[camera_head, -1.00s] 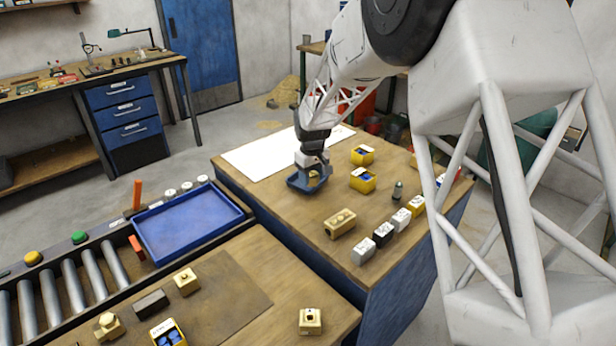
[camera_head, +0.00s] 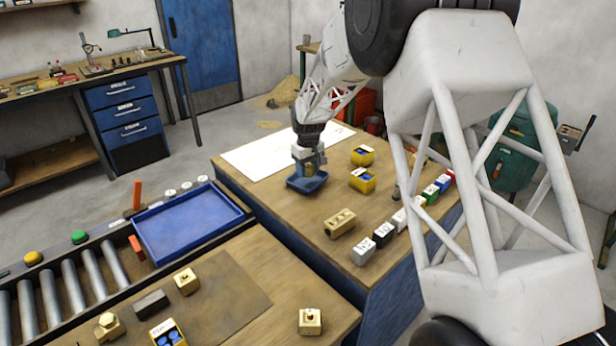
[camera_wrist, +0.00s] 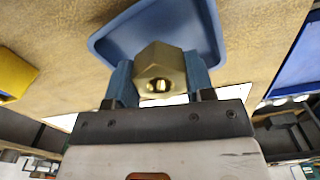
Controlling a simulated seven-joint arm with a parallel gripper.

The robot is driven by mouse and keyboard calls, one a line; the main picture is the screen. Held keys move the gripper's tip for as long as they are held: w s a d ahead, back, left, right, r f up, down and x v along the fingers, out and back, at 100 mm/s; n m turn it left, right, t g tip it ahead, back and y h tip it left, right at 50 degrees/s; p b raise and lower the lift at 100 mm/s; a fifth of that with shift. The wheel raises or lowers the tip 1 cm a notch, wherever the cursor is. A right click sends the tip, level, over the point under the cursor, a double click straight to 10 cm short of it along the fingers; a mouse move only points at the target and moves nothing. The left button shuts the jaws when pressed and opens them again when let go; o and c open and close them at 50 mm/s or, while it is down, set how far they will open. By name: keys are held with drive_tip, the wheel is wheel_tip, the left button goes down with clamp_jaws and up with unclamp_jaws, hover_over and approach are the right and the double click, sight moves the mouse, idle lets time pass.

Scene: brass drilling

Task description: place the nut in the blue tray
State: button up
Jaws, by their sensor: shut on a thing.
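The brass hexagonal nut (camera_wrist: 160,68) is gripped between the two blue fingers of my gripper (camera_wrist: 158,88). In the head view my gripper (camera_head: 310,167) is over the small blue tray (camera_head: 297,186) on the far table, with the nut only partly visible. In the wrist view the small tray (camera_wrist: 205,22) lies just beyond the nut and fingers, which hide part of it. I cannot tell whether the nut touches the tray.
A larger blue tray (camera_head: 190,228) rests on the roller conveyor at left. Yellow boxes (camera_head: 362,181) and a brass block (camera_head: 340,223) stand right of my gripper. Several small coloured blocks line the table's right side. A white sheet (camera_head: 262,158) lies behind the small tray.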

sight(308, 176)
drive_tip(key=shift+f, duration=1.6)
drive_tip(key=shift+f, duration=0.15)
drive_tip(key=o, duration=1.2)
wheel_tip(308, 176, up, 12)
drive_tip(key=shift+f, duration=0.1)
drive_tip(key=shift+r, duration=0.2)
